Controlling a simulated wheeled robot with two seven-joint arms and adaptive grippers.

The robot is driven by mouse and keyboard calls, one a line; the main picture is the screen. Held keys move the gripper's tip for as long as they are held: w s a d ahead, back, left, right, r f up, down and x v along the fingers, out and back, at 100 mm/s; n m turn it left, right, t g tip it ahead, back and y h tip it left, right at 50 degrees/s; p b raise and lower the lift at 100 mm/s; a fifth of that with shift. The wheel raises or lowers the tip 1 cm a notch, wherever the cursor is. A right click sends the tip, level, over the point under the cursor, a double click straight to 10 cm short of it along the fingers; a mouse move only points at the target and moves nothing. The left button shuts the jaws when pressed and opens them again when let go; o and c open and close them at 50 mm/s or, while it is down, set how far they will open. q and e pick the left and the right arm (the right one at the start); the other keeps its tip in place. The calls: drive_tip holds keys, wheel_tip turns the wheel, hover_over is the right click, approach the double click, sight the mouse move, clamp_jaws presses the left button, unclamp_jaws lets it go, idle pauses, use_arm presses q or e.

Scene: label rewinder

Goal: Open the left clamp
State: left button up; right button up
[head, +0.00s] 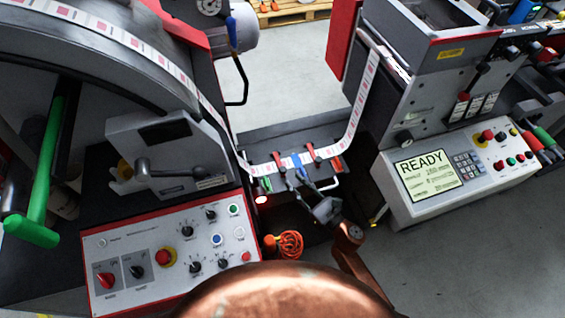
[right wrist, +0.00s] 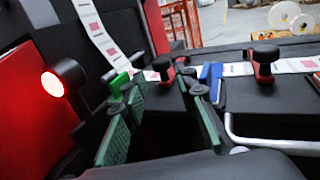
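The left clamp has a black knob on a red body and stands at the left of the label strip's small table; it shows in the right wrist view (right wrist: 163,66) and the head view (head: 278,156). My right gripper (head: 295,181) is in front of it. In the right wrist view its green-padded fingers (right wrist: 169,92) are apart, with the left clamp beyond and between the tips. Nothing is held, and I see no clear contact. The right clamp (right wrist: 265,56) stands further right, also red with a black knob. My left gripper is not in view.
A green piece (right wrist: 119,84) and a blue piece (right wrist: 210,72) sit close to the fingers. The label strip (head: 361,98) crosses the table. A silver bar handle (right wrist: 270,143) is at right. A lit red lamp (right wrist: 53,84) is at left. A control panel (head: 170,250) is left of my gripper.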

sight(285, 172)
drive_tip(key=shift+w+a, duration=0.25)
drive_tip(key=shift+w, duration=0.1)
drive_tip(key=x, duration=0.6)
drive_tip(key=shift+d, duration=0.1)
drive_tip(key=shift+w+a, duration=0.4)
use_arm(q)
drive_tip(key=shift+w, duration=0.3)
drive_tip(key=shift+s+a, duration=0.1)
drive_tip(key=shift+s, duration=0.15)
use_arm(e)
clamp_jaws()
